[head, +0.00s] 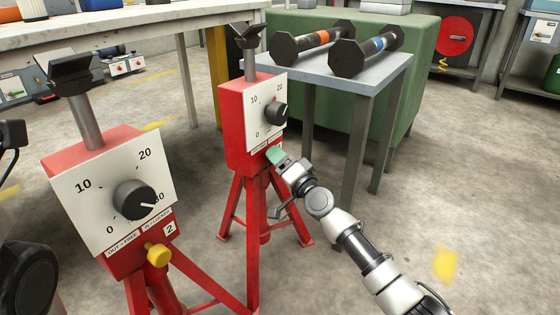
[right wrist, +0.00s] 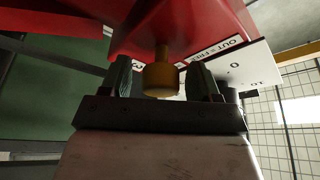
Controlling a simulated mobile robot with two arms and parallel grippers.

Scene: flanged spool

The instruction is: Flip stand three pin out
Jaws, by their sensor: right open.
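Stand three (head: 236,130) is the farther red tripod stand, with a white dial plate and black knob (head: 276,112). My right gripper (head: 275,154) is at the lower front of its box, just under the dial plate. In the right wrist view the yellow pin (right wrist: 161,78) sticks out of the red underside of the stand (right wrist: 185,25). The pin lies between the two spread fingers of my right gripper (right wrist: 160,72), with gaps on both sides. In the head view my gripper hides this pin. My left gripper does not show.
Stand two (head: 85,160), with its own yellow pin (head: 157,255) and knob (head: 134,200), stands nearer at left. A grey table (head: 345,78) with two dumbbells is close behind the right gripper. A long workbench (head: 140,27) runs behind. The floor at right is clear.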

